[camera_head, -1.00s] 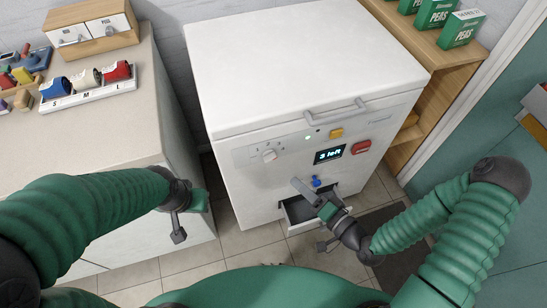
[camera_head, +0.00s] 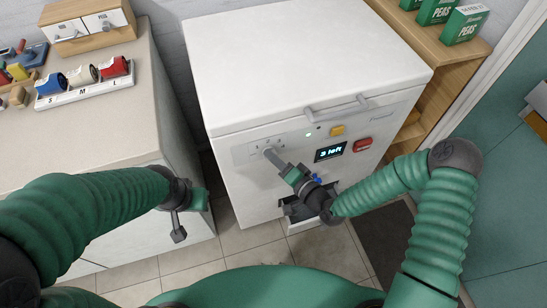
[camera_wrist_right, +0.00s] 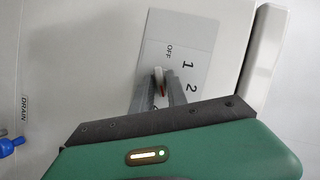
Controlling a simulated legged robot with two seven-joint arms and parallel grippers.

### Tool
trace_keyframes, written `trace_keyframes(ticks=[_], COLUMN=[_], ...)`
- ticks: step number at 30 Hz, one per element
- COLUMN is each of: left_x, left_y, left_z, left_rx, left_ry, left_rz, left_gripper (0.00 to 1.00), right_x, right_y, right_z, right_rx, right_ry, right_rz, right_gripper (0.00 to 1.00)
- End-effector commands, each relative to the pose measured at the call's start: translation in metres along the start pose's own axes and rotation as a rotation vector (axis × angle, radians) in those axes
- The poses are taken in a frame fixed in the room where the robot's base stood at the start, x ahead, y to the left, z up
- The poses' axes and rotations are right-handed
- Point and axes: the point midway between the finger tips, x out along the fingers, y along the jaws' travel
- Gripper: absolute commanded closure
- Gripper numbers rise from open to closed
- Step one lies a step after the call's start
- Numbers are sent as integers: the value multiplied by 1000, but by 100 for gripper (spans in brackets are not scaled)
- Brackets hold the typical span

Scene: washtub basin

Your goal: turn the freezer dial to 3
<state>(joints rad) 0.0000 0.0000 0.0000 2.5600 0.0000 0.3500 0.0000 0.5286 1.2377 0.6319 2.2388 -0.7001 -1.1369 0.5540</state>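The white chest freezer (camera_head: 300,70) stands in the middle of the head view. Its dial panel (camera_head: 245,153) is on the left of the front. The right gripper (camera_head: 273,156) reaches up to the dial, which it largely hides there. In the right wrist view the dial knob (camera_wrist_right: 159,76) shows between the two fingers of the right gripper (camera_wrist_right: 161,84), which stand apart on either side of it. OFF, 1 and 2 are readable; the panel's lower part is hidden. The left gripper (camera_head: 179,228) hangs by the left counter, away from the freezer; its opening is unclear.
The front also has a lit display (camera_head: 330,153) reading "3 left", a yellow button (camera_head: 337,131), a red button (camera_head: 362,145) and a lid handle (camera_head: 337,108). A blue drain knob (camera_wrist_right: 8,146) is nearby. A low drawer stands open below. The counter (camera_head: 100,130) holds spools.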

Motion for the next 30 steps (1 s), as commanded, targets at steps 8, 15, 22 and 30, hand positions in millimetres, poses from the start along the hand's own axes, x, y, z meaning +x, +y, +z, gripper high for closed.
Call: trace_keyframes(ticks=[8, 15, 22, 30], left_x=[0, -16, -36, -34], left_y=[0, 0, 0, 0], left_z=[0, -4, -9, -8], left_rx=[0, 0, 0, 0], left_ry=[0, 0, 0, 0], left_rz=[0, 0, 0, 0], left_gripper=[100, 100, 100, 100], right_x=[0, -1, -1, -1], right_y=[1, -6, -2, 1], right_z=[0, -1, 0, 1], right_rx=[0, -78, -312, -324], right_ry=[0, -5, -5, -4], right_rz=[2, 36, 135, 140], right_gripper=[100, 100, 100, 100])
